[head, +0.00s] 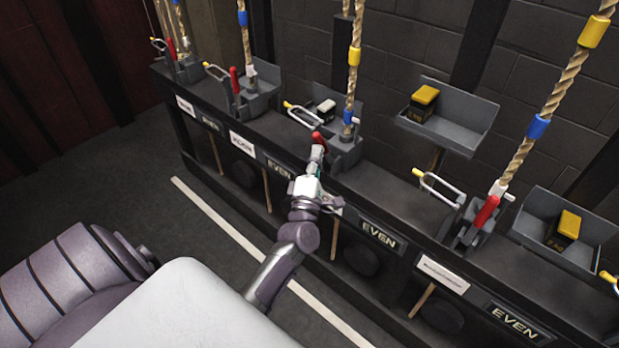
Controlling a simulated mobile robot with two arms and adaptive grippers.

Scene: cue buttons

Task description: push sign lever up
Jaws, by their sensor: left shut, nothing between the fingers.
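A row of rope locks runs along a dark rail, each with a red-handled lever and a rope. My left gripper (317,165) is shut and empty, at the end of the arm reaching up to the rail. It is right below the red lever (318,138) of the middle lock; I cannot tell whether they touch. Other red levers are at the far left (171,48), left (235,79) and right (486,212). Which lever is the sign lever is not clear. Labels reading EVEN (379,235) are on the rail's front. My right gripper is not in view.
Ropes with blue and yellow bands (541,125) rise from the locks. Wire loops with yellow tips (438,188) stick out nearby. Grey trays (468,130) hold black-and-yellow blocks (424,99). A dark brick wall stands behind; open floor with a white line (225,228) lies in front.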

